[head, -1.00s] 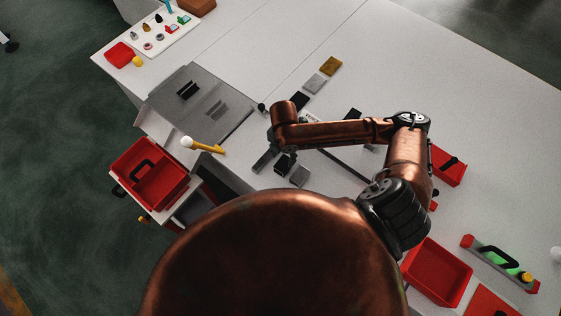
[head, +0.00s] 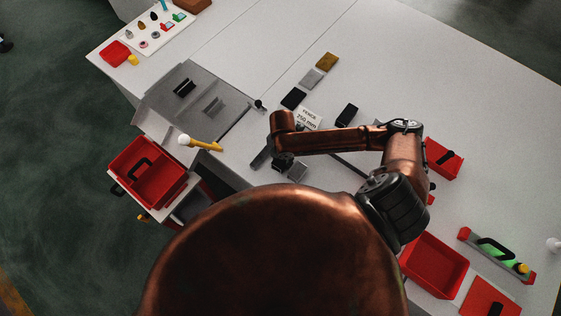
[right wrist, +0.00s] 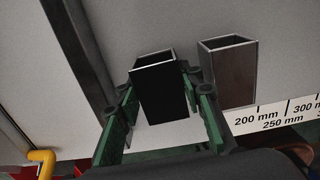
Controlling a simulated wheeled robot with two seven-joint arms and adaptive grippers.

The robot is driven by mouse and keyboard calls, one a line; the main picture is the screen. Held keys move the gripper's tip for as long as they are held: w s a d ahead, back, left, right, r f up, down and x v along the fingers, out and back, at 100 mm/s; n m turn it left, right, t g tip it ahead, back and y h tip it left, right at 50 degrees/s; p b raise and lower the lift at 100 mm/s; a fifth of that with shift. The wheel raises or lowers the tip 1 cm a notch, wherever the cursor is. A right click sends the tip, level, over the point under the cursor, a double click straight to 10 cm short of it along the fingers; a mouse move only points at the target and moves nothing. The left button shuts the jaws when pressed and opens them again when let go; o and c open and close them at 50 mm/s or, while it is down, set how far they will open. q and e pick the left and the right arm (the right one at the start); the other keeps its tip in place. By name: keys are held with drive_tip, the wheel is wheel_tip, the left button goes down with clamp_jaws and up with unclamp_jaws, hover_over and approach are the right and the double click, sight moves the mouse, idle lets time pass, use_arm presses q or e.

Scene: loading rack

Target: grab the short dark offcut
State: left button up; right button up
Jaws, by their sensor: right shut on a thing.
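The short dark offcut (right wrist: 160,88) is a black, hollow square tube with a bright cut rim, seen in the right wrist view. My right gripper (right wrist: 160,80) has its green fingers on both sides of it and is shut on it. In the head view my right gripper (head: 284,160) is low over the bench, largely covered by its own arm, and the dark offcut cannot be made out clearly there. A second, grey-brown square tube (right wrist: 230,72) stands just right of the held one, apart from it. My left gripper is not in view.
A scale strip (right wrist: 282,115) runs beside the tubes. A red bin (head: 150,172) stands left, a red tray (head: 434,265) right. The upper right bench is clear.

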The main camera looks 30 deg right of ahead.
drive_tip(key=c, duration=0.5)
drive_tip(key=shift+o, duration=0.2)
drive_tip(key=shift+r, duration=0.15)
